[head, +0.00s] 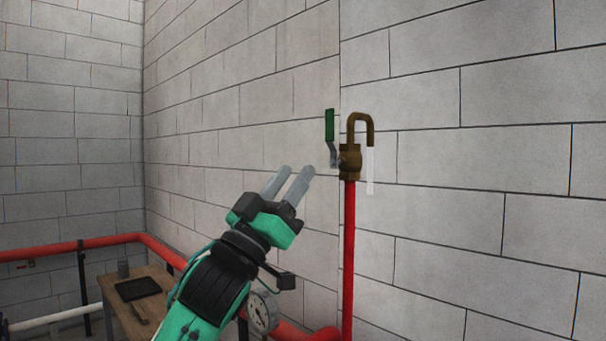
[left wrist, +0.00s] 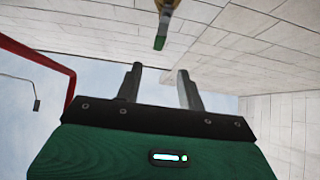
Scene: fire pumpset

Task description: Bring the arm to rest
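My left arm comes up from the bottom of the head view. My left gripper (head: 294,170) points up and to the right, its two grey fingers apart with nothing between them. In the left wrist view the fingers (left wrist: 159,70) also stand apart and empty. A brass valve (head: 349,161) with a hooked spout and an upright green lever (head: 330,125) sits on a red pipe, to the upper right of the gripper. The lever shows beyond the fingers in the left wrist view (left wrist: 159,43), apart from them. My right gripper is out of view.
A pale strip (head: 370,172) hangs below the spout. A vertical red pipe (head: 348,260) carries the valve beside the block wall. A pressure gauge (head: 262,312) is close to my forearm.

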